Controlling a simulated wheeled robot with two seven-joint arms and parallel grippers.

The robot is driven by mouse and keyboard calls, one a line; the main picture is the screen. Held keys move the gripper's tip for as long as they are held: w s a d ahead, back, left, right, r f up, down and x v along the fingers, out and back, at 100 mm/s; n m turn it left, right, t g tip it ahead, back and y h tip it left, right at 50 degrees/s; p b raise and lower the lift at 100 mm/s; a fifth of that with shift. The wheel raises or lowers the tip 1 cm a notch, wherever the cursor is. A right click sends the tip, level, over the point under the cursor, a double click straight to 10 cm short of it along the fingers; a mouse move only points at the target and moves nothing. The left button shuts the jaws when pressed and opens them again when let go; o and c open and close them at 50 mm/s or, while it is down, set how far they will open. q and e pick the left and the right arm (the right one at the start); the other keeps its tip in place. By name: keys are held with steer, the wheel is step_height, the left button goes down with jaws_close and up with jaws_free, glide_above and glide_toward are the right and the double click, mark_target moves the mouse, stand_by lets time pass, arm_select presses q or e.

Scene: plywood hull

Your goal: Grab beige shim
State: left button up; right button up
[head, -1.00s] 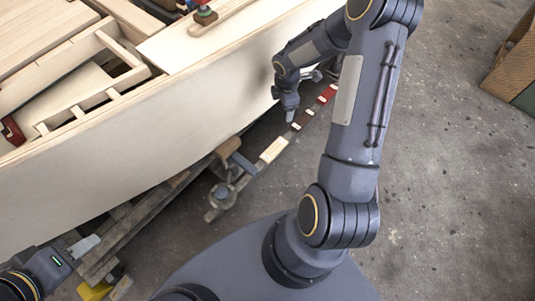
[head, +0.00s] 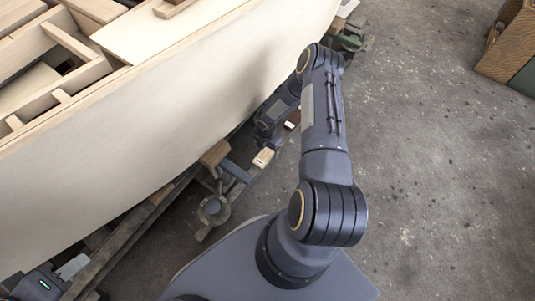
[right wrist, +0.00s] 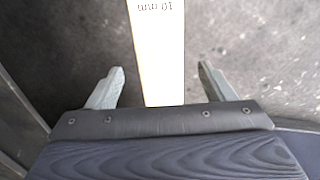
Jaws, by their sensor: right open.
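The beige shim (head: 263,157) is a pale flat strip on the low beam beside the hull, partly hidden by my right wrist in the head view. In the right wrist view, the shim (right wrist: 158,50) has "10 mm" printed on it and runs between the two fingers. My right gripper (right wrist: 160,68) is open, with a gap on each side of the shim. In the head view the right fingers are hidden behind the wrist. My left gripper (head: 72,267) is at the lower left, away from the shim; its finger spacing is unclear.
The pale plywood hull (head: 150,125) stands close to the left of my right arm. A dark brown shim (head: 292,119) is partly hidden by that arm. A clamp-like fitting (head: 213,208) sits nearer on the beam. Open concrete floor (head: 430,170) lies right.

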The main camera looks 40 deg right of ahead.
step_height(320, 180, down, 2)
steer(key=c, duration=1)
steer(key=shift+r, duration=0.1)
steer(key=shift+c, duration=0.2)
steer(key=shift+r, duration=0.1)
